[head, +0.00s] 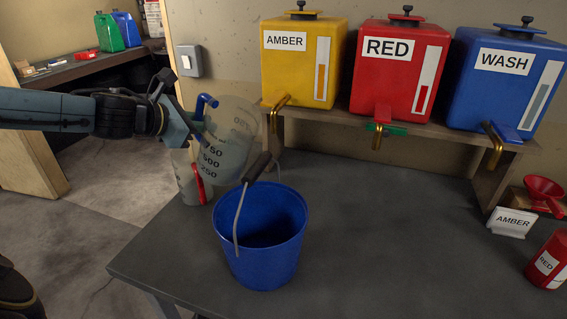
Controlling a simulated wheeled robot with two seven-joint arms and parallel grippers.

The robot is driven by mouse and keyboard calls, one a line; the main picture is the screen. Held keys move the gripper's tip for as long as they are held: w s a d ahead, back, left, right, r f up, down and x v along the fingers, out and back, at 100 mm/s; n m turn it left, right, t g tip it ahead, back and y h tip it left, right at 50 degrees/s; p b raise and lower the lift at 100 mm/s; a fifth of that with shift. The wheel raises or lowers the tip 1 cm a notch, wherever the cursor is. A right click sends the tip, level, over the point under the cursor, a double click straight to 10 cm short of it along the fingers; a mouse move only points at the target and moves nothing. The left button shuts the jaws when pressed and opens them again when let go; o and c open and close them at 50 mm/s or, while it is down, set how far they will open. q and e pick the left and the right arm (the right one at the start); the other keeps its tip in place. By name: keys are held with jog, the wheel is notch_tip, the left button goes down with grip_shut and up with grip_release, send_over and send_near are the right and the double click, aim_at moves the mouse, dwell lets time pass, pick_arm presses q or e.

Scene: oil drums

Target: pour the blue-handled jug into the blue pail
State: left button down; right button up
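The blue-handled jug (232,142) is a translucent measuring jug with printed marks, in the head view left of centre. It is tilted a little to the right and held up behind and left of the pail's rim. My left gripper (193,127) is shut on its blue handle. I cannot make out any liquid in the jug. The blue pail (262,245) stands upright on the dark table (385,235), its wire bail and dark grip raised across the mouth. The inside I can see looks dark, with no clear contents. My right gripper is not in view.
Amber (290,60), red (385,75) and blue wash (500,85) tanks sit on a rack at the back. A red can (550,262) and red funnel (543,190) are at right. The table's middle is clear.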

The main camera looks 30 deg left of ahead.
aim_at(203, 104)
pick_arm(q)
jog(key=shift+d+r+m+y, duration=0.3)
jog(key=shift+d+r+m, duration=0.1)
jog(key=shift+d+r, duration=0.1)
jog(key=shift+m+y, duration=0.3)
jog(key=shift+m, duration=0.1)
jog(key=r+p, duration=0.1)
jog(key=r, duration=0.1)
jog(key=d+r+p, duration=0.1)
jog(key=r, duration=0.1)
jog(key=shift+s+d, duration=0.1)
jog(key=shift+d, duration=0.1)
jog(key=shift+d+m, duration=0.3)
jog(key=shift+d+r+m+y+b, duration=0.2)
jog(key=shift+r+m+y+b, duration=0.1)
jog(key=shift+y+b, duration=0.2)
jog(key=shift+d+r+m+y, duration=0.15)
jog(key=shift+d+r+m, duration=0.1)
jog(key=shift+r, duration=0.3)
jog(key=shift+d+r+m+y, duration=0.15)
jog(key=shift+r+m, duration=0.1)
jog(key=shift+r, duration=0.3)
jog(key=shift+s+d+r, duration=0.1)
jog(key=shift+r, duration=0.05)
jog(key=shift+d+r+m+t+y+p, duration=0.15)
jog(key=shift+r+m+t+y+p, duration=0.2)
jog(key=shift+p, duration=0.15)
jog(key=shift+d+r+p, duration=0.35)
jog(key=shift+r+p, duration=0.2)
